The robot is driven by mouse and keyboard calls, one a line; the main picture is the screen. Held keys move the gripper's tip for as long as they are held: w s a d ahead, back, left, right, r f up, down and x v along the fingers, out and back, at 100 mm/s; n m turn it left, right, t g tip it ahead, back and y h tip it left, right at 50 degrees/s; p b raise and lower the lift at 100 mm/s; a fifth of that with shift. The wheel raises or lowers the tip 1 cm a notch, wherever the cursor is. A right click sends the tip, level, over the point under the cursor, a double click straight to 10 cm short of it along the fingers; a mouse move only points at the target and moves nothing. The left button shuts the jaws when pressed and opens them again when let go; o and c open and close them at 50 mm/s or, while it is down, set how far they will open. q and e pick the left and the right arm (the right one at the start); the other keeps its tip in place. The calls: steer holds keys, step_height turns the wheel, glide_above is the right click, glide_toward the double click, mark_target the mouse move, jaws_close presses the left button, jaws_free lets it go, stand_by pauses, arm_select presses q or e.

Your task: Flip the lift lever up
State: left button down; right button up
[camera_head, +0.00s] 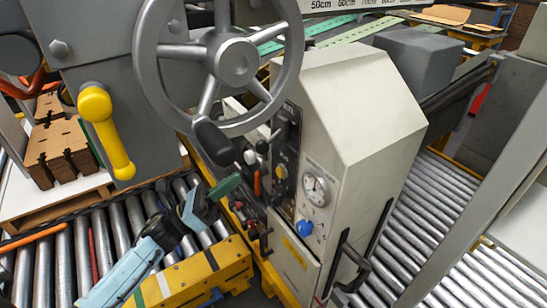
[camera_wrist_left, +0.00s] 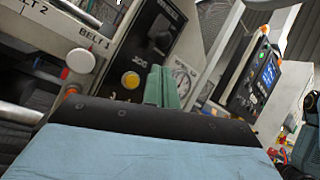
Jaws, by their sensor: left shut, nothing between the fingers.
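Several small levers stand on the left side of the beige control cabinet (camera_head: 365,110), including a white-knobbed lever (camera_head: 250,157) and an orange-red handle (camera_head: 257,183). I cannot read which one is the lift lever. My left gripper (camera_head: 236,178) reaches in from the lower left, its green fingers shut and empty just left of these levers. Its fingers also show in the left wrist view (camera_wrist_left: 162,86), in front of the panel with a yellow button (camera_wrist_left: 131,80) and a black selector switch (camera_wrist_left: 162,38). I cannot tell whether they touch anything.
A large grey handwheel (camera_head: 235,62) with a black knob hangs above the levers. A yellow handle (camera_head: 105,130) is at the left. A blue knob (camera_head: 304,228) and a dial (camera_head: 316,190) are on the cabinet front.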

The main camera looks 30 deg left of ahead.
mark_target(272, 139)
arm_select(q)
steer(key=shift+s+f+b, duration=0.3)
steer(key=shift+s+f, duration=0.05)
steer(key=shift+f, duration=0.35)
arm_select(e)
steer(key=shift+s+d+f, duration=0.15)
steer(key=shift+d+f, duration=0.25)
steer(key=shift+f, duration=0.25)
